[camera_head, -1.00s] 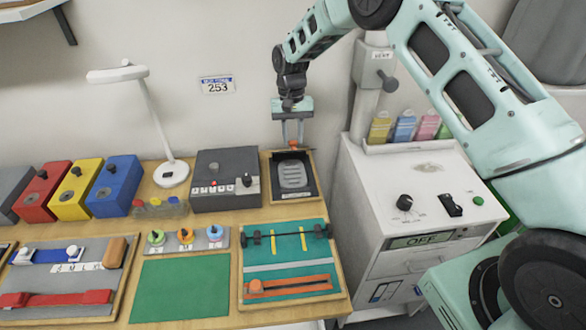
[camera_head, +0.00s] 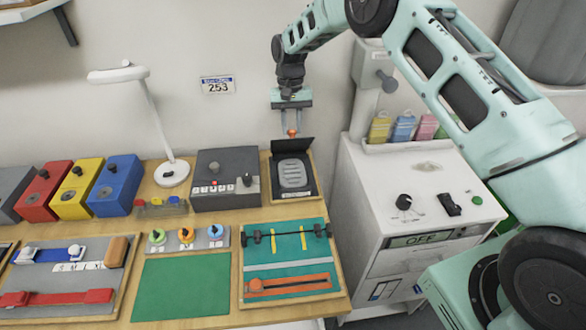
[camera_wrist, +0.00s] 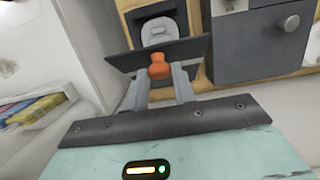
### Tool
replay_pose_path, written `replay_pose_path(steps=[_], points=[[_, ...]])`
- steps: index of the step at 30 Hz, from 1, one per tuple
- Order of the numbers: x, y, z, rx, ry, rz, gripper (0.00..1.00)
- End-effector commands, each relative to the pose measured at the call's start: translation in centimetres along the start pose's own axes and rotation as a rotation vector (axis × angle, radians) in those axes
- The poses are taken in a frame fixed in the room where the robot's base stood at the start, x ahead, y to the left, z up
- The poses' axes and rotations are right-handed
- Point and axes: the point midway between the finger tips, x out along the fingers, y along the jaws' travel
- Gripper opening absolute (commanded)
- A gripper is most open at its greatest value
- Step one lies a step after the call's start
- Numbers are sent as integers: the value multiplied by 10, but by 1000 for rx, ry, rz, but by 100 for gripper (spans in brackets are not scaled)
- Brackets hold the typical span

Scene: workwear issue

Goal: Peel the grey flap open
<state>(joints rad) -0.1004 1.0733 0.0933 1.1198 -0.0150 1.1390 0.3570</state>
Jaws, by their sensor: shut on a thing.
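The grey flap (camera_head: 278,146) is a dark panel hinged at the back of a wood-framed board (camera_head: 318,186) with a light grey ribbed pad (camera_head: 294,173). The flap stands raised, roughly upright. It also shows in the wrist view as a dark plate (camera_wrist: 192,47) with the pale pad partly hidden behind it. An orange knob (camera_wrist: 159,67) sits on the flap's edge. My gripper (camera_head: 291,129) is above the board, shut on the orange knob, with its fingers on either side of it in the wrist view (camera_wrist: 160,74).
A dark grey box (camera_head: 226,178) with a knob stands just left of the board. A white cabinet (camera_head: 352,185) stands close on the right. A teal panel (camera_head: 316,262) lies in front. A lamp (camera_head: 172,173) stands farther left.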

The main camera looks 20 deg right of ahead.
Motion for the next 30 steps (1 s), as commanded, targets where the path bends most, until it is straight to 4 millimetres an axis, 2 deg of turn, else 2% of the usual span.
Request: replay_pose_path(steps=[2,3,6,15,30], points=[[0,0,-1,0,3,0,13],[0,0,-1,0,3,0,29],[0,0,0,0,2,0,51],[-4,0,1,0,1,0,51],[-56,0,24,-1,1,1,51]])
